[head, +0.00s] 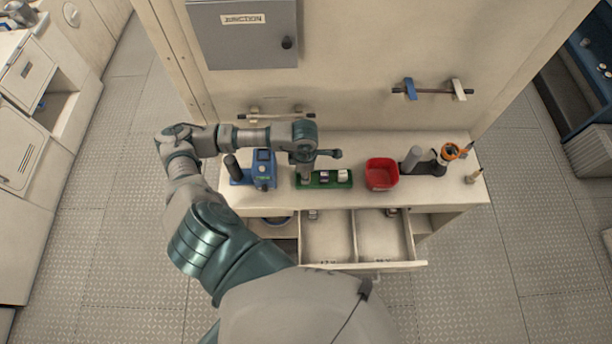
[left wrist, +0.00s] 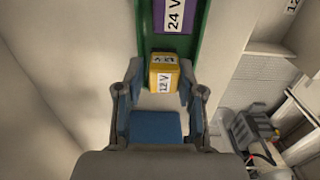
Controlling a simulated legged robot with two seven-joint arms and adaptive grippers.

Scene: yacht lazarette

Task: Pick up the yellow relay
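The yellow relay (left wrist: 163,73), labelled 12 V, sits on the green tray (left wrist: 143,38) in the left wrist view. My left gripper (left wrist: 161,84) is open, with one finger on each side of the relay and a small gap showing at each side. In the head view my left gripper (head: 303,172) points down over the left part of the green tray (head: 322,185) and hides the yellow relay. A purple relay (left wrist: 174,15), labelled 24 V, lies just beyond the yellow one. My right gripper is not in view.
On the bench top (head: 450,190), a blue device (head: 263,170) stands left of the tray and a red bin (head: 381,174) right of it. An open drawer (head: 375,240) juts out below. A grey junction box (head: 243,35) hangs on the wall behind.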

